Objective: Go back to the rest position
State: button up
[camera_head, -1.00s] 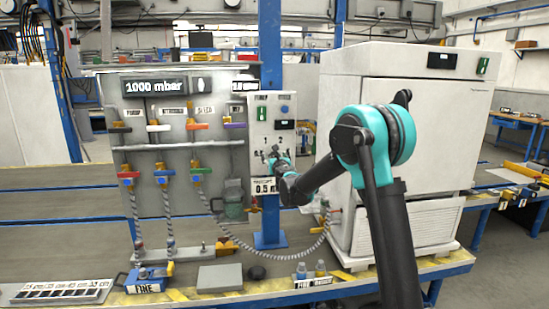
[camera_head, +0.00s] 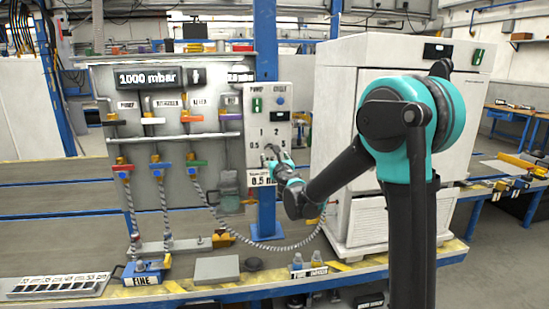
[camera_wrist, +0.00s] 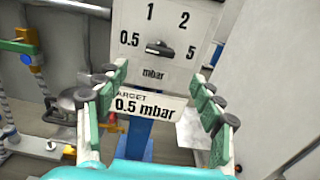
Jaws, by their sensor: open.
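My gripper (camera_wrist: 160,112) is open and empty in the wrist view, its green padded fingers spread on either side of the label "TARGET 0.5 mbar" (camera_wrist: 148,106). A black selector knob (camera_wrist: 160,49) on the white control panel (camera_wrist: 190,20) shows beyond the fingertips, with marks 0.5, 1, 2 and 5 around it. The fingers are apart from the knob. In the head view my gripper (camera_head: 271,158) is in front of the lower part of the control panel (camera_head: 268,103). My arm reaches in from the right.
A gauge board (camera_head: 180,80) with coloured valves and hoses stands left of the panel. A large white cabinet (camera_head: 335,100) is close to the right of my arm. The bench (camera_head: 60,255) holds a blue box marked FINE (camera_head: 143,272), a grey plate (camera_head: 217,270) and small bottles (camera_head: 316,259).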

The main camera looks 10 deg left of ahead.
jog(key=s+d+f+m+g+h, duration=0.1)
jog(key=s+d+f+m+h, duration=0.15)
jog(key=d+m, duration=0.45)
jog(key=s+d+f+m+g+h, duration=0.1)
jog(key=s+d+f+m+h, duration=0.2)
jog(key=d+m, duration=0.45)
jog(key=s+d+f+m+g+h, duration=0.1)
jog(key=s+d+m+g+h, duration=0.2)
jog(key=d, duration=0.7)
jog(key=s+d+f+m+g, duration=0.2)
jog(key=s+d+f+m, duration=0.25)
jog(key=s+m, duration=0.2)
jog(key=s+d+f+m+g, duration=0.1)
jog(key=s+d+f+m, duration=0.2)
jog(key=s+f+m, duration=0.3)
jog(key=s+a+f+m+g+y, duration=0.1)
jog(key=s+f+m, duration=0.3)
jog(key=s, duration=0.5)
jog(key=s+a+f+m+g+y, duration=0.1)
jog(key=s+f+m+g, duration=0.3)
jog(key=s, duration=0.6)
jog(key=shift+f+m+y, duration=0.5)
jog(key=shift+m+y, duration=0.2)
jog(key=shift+y, duration=0.05)
